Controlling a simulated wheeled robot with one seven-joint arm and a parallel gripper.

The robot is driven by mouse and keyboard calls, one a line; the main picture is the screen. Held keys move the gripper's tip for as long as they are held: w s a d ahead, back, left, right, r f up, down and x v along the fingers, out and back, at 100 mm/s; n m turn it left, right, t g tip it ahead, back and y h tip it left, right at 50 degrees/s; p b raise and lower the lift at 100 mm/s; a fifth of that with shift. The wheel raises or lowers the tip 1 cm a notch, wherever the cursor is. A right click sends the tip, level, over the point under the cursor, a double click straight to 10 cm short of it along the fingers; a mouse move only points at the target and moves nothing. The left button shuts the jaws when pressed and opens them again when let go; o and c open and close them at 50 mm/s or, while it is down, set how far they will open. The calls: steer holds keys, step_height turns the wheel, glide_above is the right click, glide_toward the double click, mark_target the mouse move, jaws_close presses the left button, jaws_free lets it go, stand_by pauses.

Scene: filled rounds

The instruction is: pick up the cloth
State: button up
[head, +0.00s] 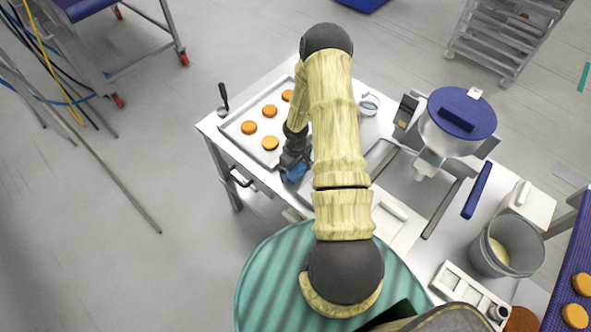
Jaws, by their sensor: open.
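A small blue cloth (298,172) lies at the near edge of the white table, just below the baking tray. It is partly hidden by my gripper and arm. My gripper (289,166) is open and points down at the cloth, right over or beside it. I cannot tell whether the fingertips touch the cloth.
The baking tray (233,129) with several orange-brown rounds lies to the upper left of my gripper. A dark-handled tool (223,97) stands at its corner. A blue-lidded hopper (459,112), a grey bucket (506,245) and a small glass bowl (369,103) are to the right.

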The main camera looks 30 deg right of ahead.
steer(key=shift+c, duration=0.4)
steer(key=c, duration=0.7)
steer(key=shift+r, duration=0.15)
step_height(320, 180, up, 10)
steer(key=shift+f+b, duration=0.1)
steer(key=shift+b, duration=0.55)
steer(key=o, duration=0.4)
steer(key=c, duration=0.3)
